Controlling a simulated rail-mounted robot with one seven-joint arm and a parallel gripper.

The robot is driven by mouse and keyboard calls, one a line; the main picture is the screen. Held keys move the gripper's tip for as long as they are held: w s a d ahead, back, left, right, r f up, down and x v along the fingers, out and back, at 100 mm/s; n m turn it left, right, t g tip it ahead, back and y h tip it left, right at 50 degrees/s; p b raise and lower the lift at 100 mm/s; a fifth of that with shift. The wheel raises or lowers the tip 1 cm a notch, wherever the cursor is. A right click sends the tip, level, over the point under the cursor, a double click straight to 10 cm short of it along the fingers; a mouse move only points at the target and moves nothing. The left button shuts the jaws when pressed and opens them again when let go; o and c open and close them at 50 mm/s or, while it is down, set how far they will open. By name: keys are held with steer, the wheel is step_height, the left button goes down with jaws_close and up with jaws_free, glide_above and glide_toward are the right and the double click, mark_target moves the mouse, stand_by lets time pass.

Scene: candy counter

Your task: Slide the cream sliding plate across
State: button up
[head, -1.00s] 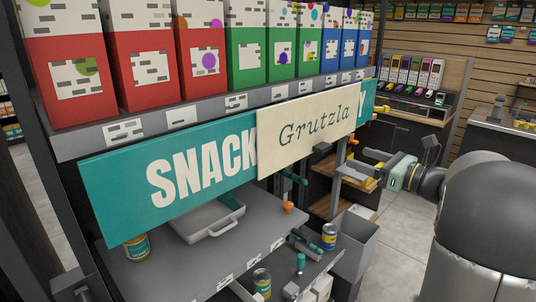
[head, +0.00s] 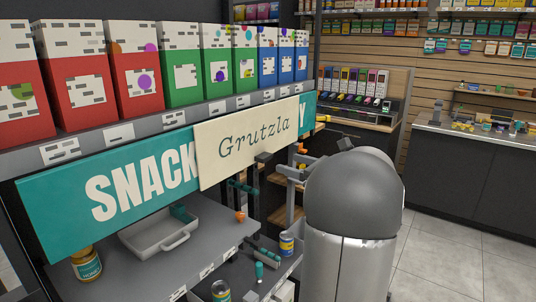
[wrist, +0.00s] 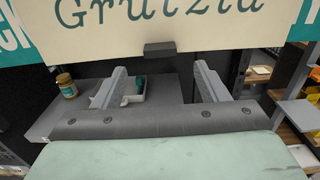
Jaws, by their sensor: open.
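The cream sliding plate (head: 248,142), lettered "Grutzla", hangs in front of the teal sign (head: 110,188) and covers the part between "SNACK" and a final "Y". A small dark block (head: 264,158) sits at the plate's lower edge; in the wrist view this block (wrist: 160,49) is centred just beyond my fingers. My gripper (wrist: 160,72) is open and empty, its two grey fingers spread below the plate, one to each side of the block and apart from it. In the head view my arm partly hides the gripper (head: 288,172).
A shelf of red, green and blue boxes (head: 183,70) runs above the sign. Open floor (head: 450,235) lies at the right.

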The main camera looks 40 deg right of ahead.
mark_target(268, 157)
steer(key=p+x, duration=0.1)
steer(key=x, duration=0.7)
steer(key=shift+w+p, duration=0.25)
steer(key=shift+p, duration=0.15)
